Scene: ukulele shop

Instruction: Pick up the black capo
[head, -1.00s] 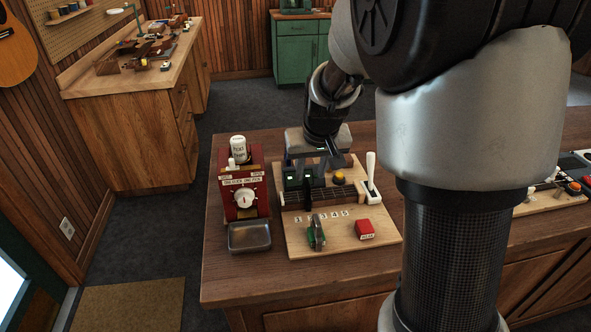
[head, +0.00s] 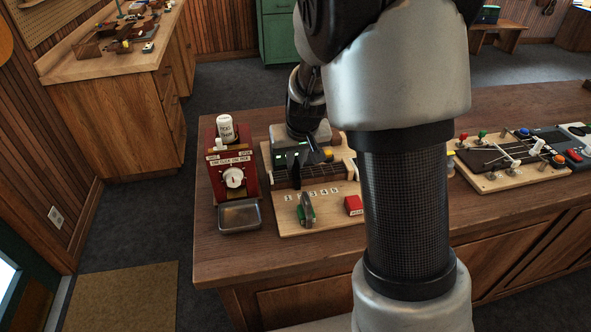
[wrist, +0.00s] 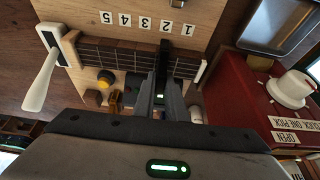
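The black capo (head: 296,171) stands upright at the fretboard (head: 330,173) on the light wooden board. In the wrist view, the black capo (wrist: 163,56) reaches past my fingertips across the fretboard, in line with the gap between them. My gripper (head: 309,154) is low over the fretboard, right at the capo, pointing down. In the wrist view my gripper (wrist: 161,84) shows its two fingers apart, with a gap between them. Whether either finger touches the capo cannot be told. The capo's lower part is partly hidden by the fingers.
A red dial machine (head: 234,178) and a metal tray (head: 240,216) stand to the left.

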